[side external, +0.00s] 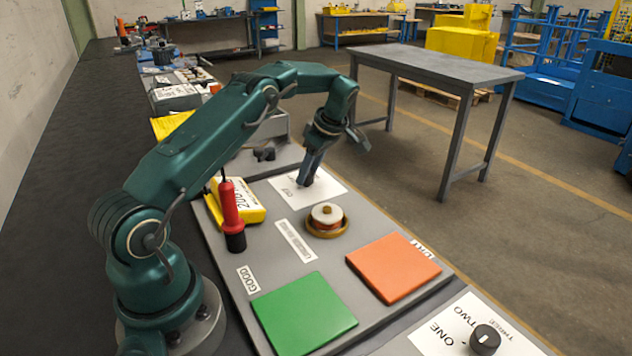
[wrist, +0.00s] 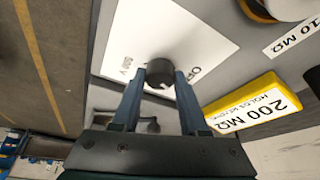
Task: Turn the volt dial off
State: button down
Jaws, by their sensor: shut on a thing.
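The volt dial is a dark round knob (wrist: 159,72) on a white label plate (side external: 325,188). In the wrist view it sits between the tips of my gripper (wrist: 160,82), with a small pale mark on its near edge. My gripper (side external: 306,182) points down at the plate in the side view and is shut on the dial, one finger on each side. The fingers hide most of the dial there. The plate's lettering is partly covered, so I cannot read which setting the mark faces.
A yellow 200 MΩ block (wrist: 252,103) lies beside the plate. A red-handled probe (side external: 231,212), a copper-coloured spool (side external: 326,218), green (side external: 303,312) and orange (side external: 393,267) squares share the grey board. Another black knob (side external: 485,339) is at front right.

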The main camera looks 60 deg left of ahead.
jog(key=shift+d+n, duration=0.1)
jog(key=shift+n, duration=0.5)
jog(key=shift+c, duration=2.1)
grip_release()
jog(key=shift+r, duration=0.1)
jog(key=shift+r, duration=1.8)
jog(key=shift+s+a+r, duration=0.35)
jog(key=shift+s+r, duration=0.05)
jog(key=shift+r, duration=0.05)
jog(key=s+a+r, duration=0.5)
jog(key=s+r, duration=0.1)
jog(key=s, duration=0.3)
jog(key=shift+s, duration=0.2)
jog(key=shift+r, duration=0.1)
